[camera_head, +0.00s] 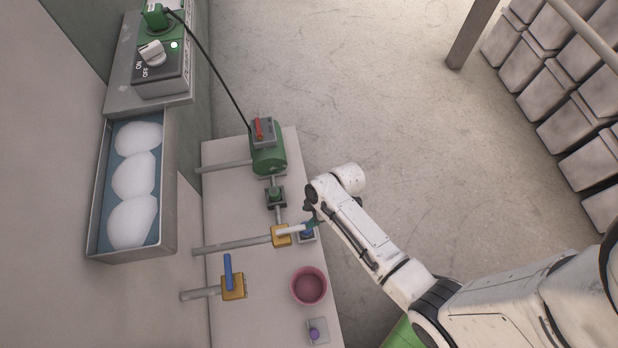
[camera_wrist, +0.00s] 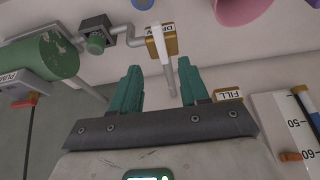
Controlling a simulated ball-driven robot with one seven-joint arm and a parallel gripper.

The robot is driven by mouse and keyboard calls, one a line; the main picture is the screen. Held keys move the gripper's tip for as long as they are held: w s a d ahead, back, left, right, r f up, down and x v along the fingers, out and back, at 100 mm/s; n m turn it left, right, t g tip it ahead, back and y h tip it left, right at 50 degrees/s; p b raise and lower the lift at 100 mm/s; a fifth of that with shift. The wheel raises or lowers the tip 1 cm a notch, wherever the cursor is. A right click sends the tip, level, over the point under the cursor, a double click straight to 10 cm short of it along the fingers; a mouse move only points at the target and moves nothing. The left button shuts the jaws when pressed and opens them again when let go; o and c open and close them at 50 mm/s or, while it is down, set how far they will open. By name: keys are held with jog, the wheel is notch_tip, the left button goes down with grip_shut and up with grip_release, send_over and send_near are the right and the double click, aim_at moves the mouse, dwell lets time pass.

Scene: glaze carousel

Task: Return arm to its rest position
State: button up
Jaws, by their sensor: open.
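My arm reaches in from the lower right in the head view, over the right edge of the bench (camera_head: 225,325). My gripper (camera_wrist: 160,88) has teal fingers spread apart, with nothing held between them. In the head view the gripper (camera_head: 314,217) is small and partly hidden by my wrist, close to a yellow valve (camera_head: 281,238) with a white lever (camera_head: 291,231). In the wrist view that lever (camera_wrist: 170,76) shows between the fingers, nearer the right one; I cannot tell whether it touches.
A green pump (camera_head: 268,158) with a red lever stands behind. A blue-lever valve (camera_head: 233,287), a pink bowl (camera_head: 309,286) and a purple knob (camera_head: 314,334) are nearer. A tray (camera_head: 97,210) and a switch box (camera_head: 160,75) are at left. Open floor (camera_head: 370,100) lies right of the bench.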

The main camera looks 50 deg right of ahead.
jog(key=shift+r, duration=0.1)
jog(key=s+d+r+m+h+p, duration=0.1)
jog(key=s+r+m, duration=0.4)
jog(key=r, duration=0.7)
jog(key=s+d+r+m+g+h+p, duration=0.1)
jog(key=s+r+m+p, duration=0.3)
jog(key=r, duration=0.8)
jog(key=s+m+h, duration=0.1)
jog(key=s+m, duration=0.1)
jog(key=s, duration=0.2)
jog(key=shift+d+g+h, duration=0.3)
jog(key=shift+d+h, duration=0.05)
jog(key=shift+h, duration=0.05)
jog(key=shift+o, duration=0.3)
